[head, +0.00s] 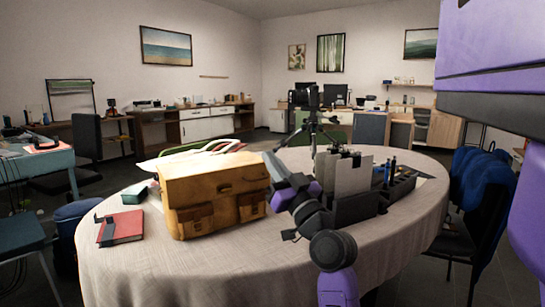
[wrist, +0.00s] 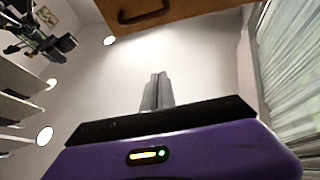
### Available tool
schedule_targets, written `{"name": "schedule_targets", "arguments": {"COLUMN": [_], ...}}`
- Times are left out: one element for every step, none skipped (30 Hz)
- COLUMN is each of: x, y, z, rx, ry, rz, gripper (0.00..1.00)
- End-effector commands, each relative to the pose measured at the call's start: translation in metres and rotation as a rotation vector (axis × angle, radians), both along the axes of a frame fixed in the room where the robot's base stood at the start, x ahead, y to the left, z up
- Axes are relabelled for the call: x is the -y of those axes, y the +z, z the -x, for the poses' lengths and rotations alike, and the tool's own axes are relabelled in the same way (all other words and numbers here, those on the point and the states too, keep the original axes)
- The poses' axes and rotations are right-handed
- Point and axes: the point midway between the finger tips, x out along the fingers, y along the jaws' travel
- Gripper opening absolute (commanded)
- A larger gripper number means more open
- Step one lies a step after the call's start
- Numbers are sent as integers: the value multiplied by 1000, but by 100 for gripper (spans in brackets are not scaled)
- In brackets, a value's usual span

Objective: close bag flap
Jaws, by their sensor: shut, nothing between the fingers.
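A tan leather bag (head: 222,214) stands upright on the round table, left of centre in the head view. Two buckled pockets show on its front. Its flap (head: 200,186) shows along the top and upper front, with a small dark handle; I cannot tell whether it lies fully down. My gripper (head: 270,157) is beside the bag's upper right edge, and its tips are hard to make out there. In the wrist view my gripper (wrist: 157,78) has its fingers together and empty. The brown leather with its handle (wrist: 175,12) shows beyond the fingertips, apart from them.
The cloth-covered table (head: 150,268) is clear in front. A red book (head: 121,228) lies left of the bag. A black desk organiser (head: 355,209) with papers and pens stands right of my arm. A tripod (head: 312,125) stands behind. A blue-draped chair (head: 484,185) is at the right.

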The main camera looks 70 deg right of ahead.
Motion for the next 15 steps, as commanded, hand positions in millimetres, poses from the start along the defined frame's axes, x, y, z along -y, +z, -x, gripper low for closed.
{"name": "schedule_targets", "arguments": {"x": [-3, -5, -7, -9, -11, -13, -15, -17, -20, -21, -23, -25, -26, -28, -29], "y": [-8, -11, -17, -21, -25, -30, -35, -40, -45, -48, -51, -55, -58, -59, -62], "z": [4, 7, 10, 12, 15, 18, 21, 23, 27, 29, 31, 34, 36, 37, 39], "rx": [-1, -1, -2, -2, -2, -1, -1, -2, -1, -1, 0, 0, 0, 0, 0], "ry": [-1, -1, -1, 0, -1, -1, -1, -1, -1, -1, -2, -1, -1, -1, -1], "rz": [0, 0, -1, -1, -1, -1, -1, -1, -1, -1, 0, 0, 0, 1, 1], "gripper": [0, 0, 0, 0, 0, 0, 0, 0, 0, 0, 0, 0, 0, 0, 0]}}
